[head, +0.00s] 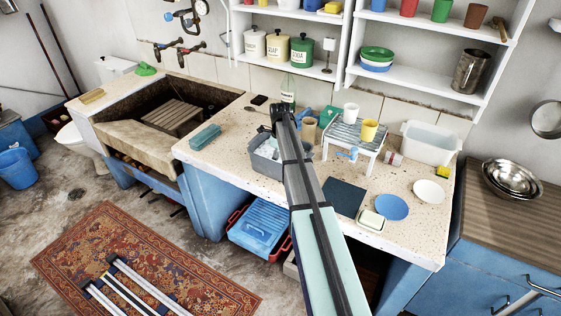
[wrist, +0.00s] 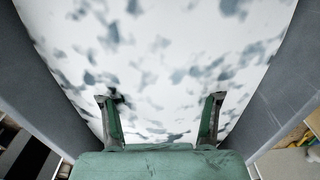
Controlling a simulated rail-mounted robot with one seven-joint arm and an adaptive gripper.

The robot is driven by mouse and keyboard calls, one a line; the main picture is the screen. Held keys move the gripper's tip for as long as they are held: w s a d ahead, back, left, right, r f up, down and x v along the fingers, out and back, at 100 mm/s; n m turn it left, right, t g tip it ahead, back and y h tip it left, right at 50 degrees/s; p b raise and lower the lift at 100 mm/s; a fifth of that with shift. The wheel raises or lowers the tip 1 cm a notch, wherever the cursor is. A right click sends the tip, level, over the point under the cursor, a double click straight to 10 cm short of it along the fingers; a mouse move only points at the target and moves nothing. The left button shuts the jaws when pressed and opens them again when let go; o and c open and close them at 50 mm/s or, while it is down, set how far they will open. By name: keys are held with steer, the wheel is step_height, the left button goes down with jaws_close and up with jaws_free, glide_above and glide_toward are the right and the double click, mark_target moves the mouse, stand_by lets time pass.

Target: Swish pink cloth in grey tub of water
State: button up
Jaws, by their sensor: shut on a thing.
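The grey tub (head: 264,166) stands on the speckled counter, partly hidden by my arm in the head view. In the wrist view its grey walls (wrist: 283,85) rise on both sides. White, blotchy suds (wrist: 150,50) cover the water between them. My gripper (wrist: 160,97) points down inside the tub, its two fingers standing apart at the suds. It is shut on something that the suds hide. I see no pink of the cloth in either view.
A slatted rack (head: 352,133) with cups stands right of the tub, near a clear basin (head: 431,142). A dark mat (head: 344,198) and blue plate (head: 392,207) lie to the right. A folded teal cloth (head: 205,136) lies left.

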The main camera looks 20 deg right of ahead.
steer(key=shift+s+d, duration=0.6)
steer(key=shift+s, duration=0.3)
steer(key=shift+w, duration=0.1)
steer(key=shift+w+a, duration=0.6)
steer(key=shift+w, duration=0.2)
step_height(320, 180, up, 12)
steer(key=p, duration=0.6)
steer(key=shift+f, duration=0.25)
stand_by(1.1)
